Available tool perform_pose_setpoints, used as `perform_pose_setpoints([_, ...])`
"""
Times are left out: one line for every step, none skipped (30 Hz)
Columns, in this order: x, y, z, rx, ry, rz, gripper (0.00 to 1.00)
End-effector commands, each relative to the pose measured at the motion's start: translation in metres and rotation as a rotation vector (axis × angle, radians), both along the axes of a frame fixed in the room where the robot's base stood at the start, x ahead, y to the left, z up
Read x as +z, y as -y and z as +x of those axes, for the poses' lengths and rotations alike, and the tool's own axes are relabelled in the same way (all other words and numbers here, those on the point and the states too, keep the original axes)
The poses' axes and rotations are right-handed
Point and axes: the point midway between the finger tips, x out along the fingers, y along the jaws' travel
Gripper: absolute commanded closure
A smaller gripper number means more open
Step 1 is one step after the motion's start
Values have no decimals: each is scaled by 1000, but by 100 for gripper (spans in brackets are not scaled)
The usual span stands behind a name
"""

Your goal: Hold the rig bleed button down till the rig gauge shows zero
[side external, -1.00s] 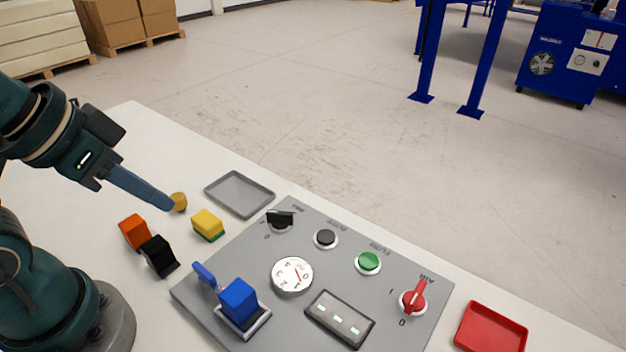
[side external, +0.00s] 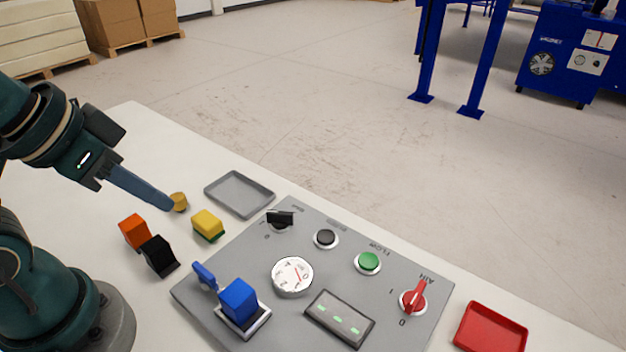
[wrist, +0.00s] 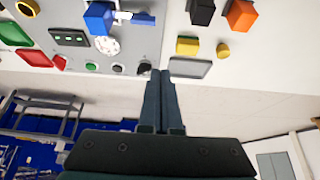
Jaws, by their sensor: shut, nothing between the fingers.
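The grey rig panel (side external: 384,277) lies on the white table. A black push button (side external: 326,238) in a pale ring sits near its far edge; its label is too blurred to read surely. It also shows in the wrist view (wrist: 117,68). A green button labelled FLOW (side external: 368,262) sits to its right. My gripper (side external: 171,204) is shut and empty, left of the panel, apart from both buttons.
A black knob (side external: 280,220), a red AIR knob (side external: 413,299) and a blue block (side external: 238,300) stand up from the panel. A grey tray (side external: 240,194), yellow block (side external: 208,225), yellow cylinder (side external: 179,202), orange block (side external: 134,232) and black block (side external: 159,256) lie left of it.

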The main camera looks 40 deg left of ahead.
Motion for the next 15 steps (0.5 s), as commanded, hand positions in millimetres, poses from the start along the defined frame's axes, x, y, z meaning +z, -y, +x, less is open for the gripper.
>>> perform_pose_setpoints([0,0,0,0,0,0,100])
perform_pose_setpoints([0,0,0,0,0,0,100])
perform_pose_setpoints([0,0,0,0,0,0,100])
perform_pose_setpoints([0,0,0,0,0,0,100])
perform_pose_setpoints([0,0,0,1,0,0,100])
perform_pose_setpoints([0,0,1,6,4,-3,100])
perform_pose_setpoints([1,0,2,10,11,-7,100])
perform_pose_setpoints([3,0,4,15,23,-12,100])
perform_pose_setpoints([6,2,9,25,47,-23,100])
perform_pose_setpoints([10,3,14,35,73,-36,100])
perform_pose_setpoints([14,4,20,48,103,-54,100])
perform_pose_setpoints([21,7,29,68,144,-83,100])
perform_pose_setpoints([26,10,37,82,172,-109,100])
perform_pose_setpoints([31,14,46,95,198,-138,100])
perform_pose_setpoints([37,19,59,116,233,-182,100])
